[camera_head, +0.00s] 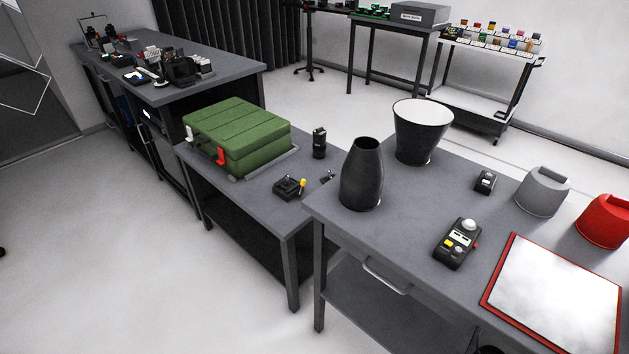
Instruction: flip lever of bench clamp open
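My gripper is not in view.
A black cylinder (319,143) stands behind the device. The right table holds the dark vessel (362,175), a flared pot (422,135) and a button box (457,243). Floor at the left front is clear.

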